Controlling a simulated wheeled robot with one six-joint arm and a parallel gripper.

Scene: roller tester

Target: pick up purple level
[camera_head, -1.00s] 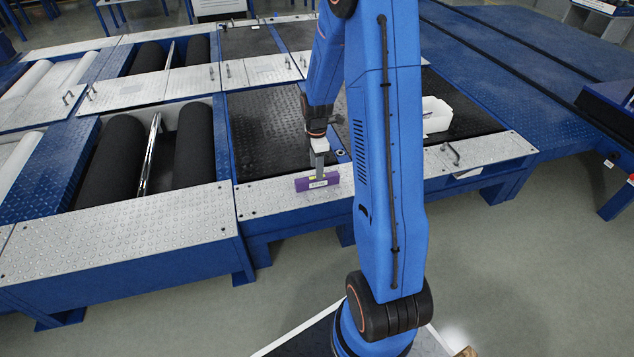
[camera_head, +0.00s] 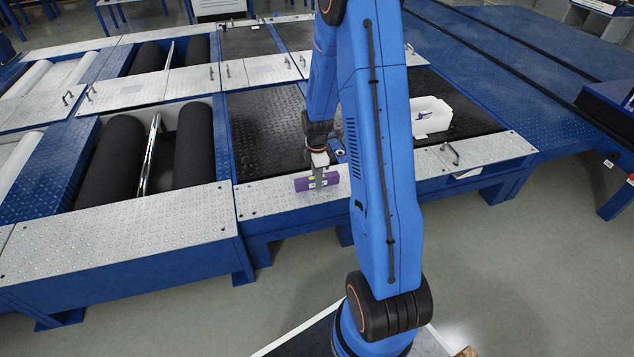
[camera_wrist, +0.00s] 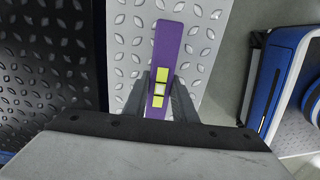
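The purple level (camera_head: 302,184) lies on the silver tread-plate edge of the tester, with its label side facing the head camera. My gripper (camera_head: 319,178) is down at the level's middle, and one finger crosses in front of it. In the wrist view the level (camera_wrist: 167,45) runs lengthwise between the two fingers of my gripper (camera_wrist: 161,78), with yellow-green vials on its upper face. The fingers stand on either side of it and look open, with a small gap visible at the left finger. The level's near end is hidden by the gripper body.
A white open bin (camera_head: 432,108) with something purple inside stands on the black plate to the right. Dark rollers (camera_head: 110,160) lie left. A metal handle (camera_head: 450,152) sticks up from the silver edge at right. The grey floor (camera_head: 290,270) in front is clear.

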